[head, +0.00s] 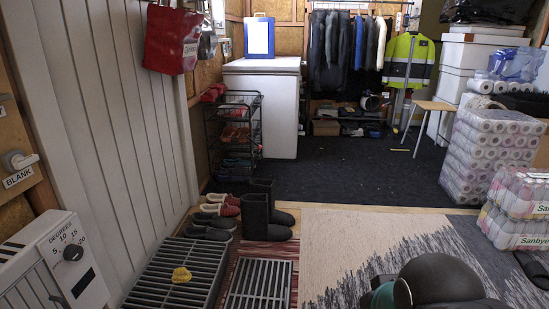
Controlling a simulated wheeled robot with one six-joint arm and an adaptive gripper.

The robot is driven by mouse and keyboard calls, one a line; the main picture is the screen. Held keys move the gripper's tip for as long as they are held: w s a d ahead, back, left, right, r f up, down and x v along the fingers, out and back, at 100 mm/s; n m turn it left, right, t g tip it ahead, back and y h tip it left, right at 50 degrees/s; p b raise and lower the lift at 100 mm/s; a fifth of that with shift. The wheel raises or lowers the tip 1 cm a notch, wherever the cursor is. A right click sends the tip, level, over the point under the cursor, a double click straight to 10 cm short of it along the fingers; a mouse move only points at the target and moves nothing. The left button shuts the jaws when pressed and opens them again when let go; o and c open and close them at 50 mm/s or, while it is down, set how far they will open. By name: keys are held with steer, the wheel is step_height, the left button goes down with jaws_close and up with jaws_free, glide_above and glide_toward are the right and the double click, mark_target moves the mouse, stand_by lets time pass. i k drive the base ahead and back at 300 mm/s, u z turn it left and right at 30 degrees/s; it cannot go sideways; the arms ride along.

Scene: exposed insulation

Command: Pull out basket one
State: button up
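A black wire rack (235,130) with several stacked baskets stands against the left wall in the head view, beside a white chest. The upper basket (241,99) looks mostly empty, with red items next to it at the left. The middle levels hold reddish-brown items and the lower ones hold dark items. No number shows on any basket, so I cannot tell which is basket one. All the baskets appear to be in the rack. My gripper is not in view; only a dark rounded part of my arm shows at the bottom right, far from the rack.
Black boots (266,216) and several pairs of shoes (213,219) stand on the floor in front of the rack. Dark grates (176,275) lie nearer. Toilet-roll packs (491,155) stand at the right. The dark carpet (340,175) in the middle is clear.

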mark_target(241, 157)
steer(key=z, duration=0.7)
steer(key=i, duration=2.55)
steer(key=u, duration=1.3)
steer(key=i, duration=0.4)
steer(key=u, duration=0.15)
